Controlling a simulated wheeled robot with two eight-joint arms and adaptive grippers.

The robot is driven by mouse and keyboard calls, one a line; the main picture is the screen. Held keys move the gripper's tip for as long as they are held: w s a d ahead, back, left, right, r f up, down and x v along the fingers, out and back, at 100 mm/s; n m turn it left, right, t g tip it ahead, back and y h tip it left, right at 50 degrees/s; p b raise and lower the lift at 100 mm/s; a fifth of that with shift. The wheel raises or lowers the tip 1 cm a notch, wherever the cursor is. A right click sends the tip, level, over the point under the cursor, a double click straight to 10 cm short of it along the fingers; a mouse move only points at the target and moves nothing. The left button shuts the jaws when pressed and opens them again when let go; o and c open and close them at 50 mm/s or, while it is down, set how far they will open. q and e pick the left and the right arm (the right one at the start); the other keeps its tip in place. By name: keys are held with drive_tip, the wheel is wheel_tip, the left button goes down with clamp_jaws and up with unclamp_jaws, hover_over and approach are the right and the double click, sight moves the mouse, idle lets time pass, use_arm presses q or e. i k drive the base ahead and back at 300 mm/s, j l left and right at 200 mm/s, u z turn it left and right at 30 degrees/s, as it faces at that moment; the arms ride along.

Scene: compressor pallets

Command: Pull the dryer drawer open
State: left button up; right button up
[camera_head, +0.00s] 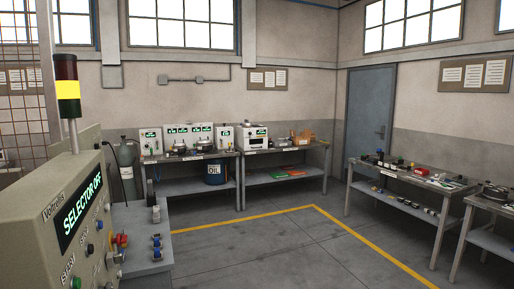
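Neither of my grippers shows in the head view. I cannot make out a part that is clearly the dryer drawer. A white box-shaped unit (253,137) with a small lit display stands on the back bench, far from the camera. It may be the dryer, but its front is too small to tell whether it has a drawer or whether one is open. Several more instruments with green displays (188,136) stand on the bench to its left.
A control panel (70,225) reading "SELECTOR OFF" stands close at left, with a grey bench (146,262) beside it. Benches with small parts (420,177) stand at right. The middle floor (265,245) is clear.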

sight(255, 143)
drive_tip(key=i+l+z, duration=0.15)
drive_tip(key=i, duration=0.55)
drive_tip(key=i+l+z, duration=0.2)
drive_tip(key=i, duration=0.55)
drive_tip(key=i+j+u, duration=0.15)
drive_tip(key=i, duration=0.5)
drive_tip(key=i+u, duration=0.2)
drive_tip(key=i, duration=0.45)
drive_tip(key=i+l+u, duration=0.15)
drive_tip(key=i, duration=0.5)
drive_tip(key=i+l+u, duration=0.2)
drive_tip(key=i, duration=0.5)
drive_tip(key=i+j, duration=0.15)
drive_tip(key=i, duration=0.55)
drive_tip(key=i+j, duration=0.1)
drive_tip(key=i, duration=0.55)
drive_tip(key=i+j, duration=0.15)
drive_tip(key=i, duration=0.55)
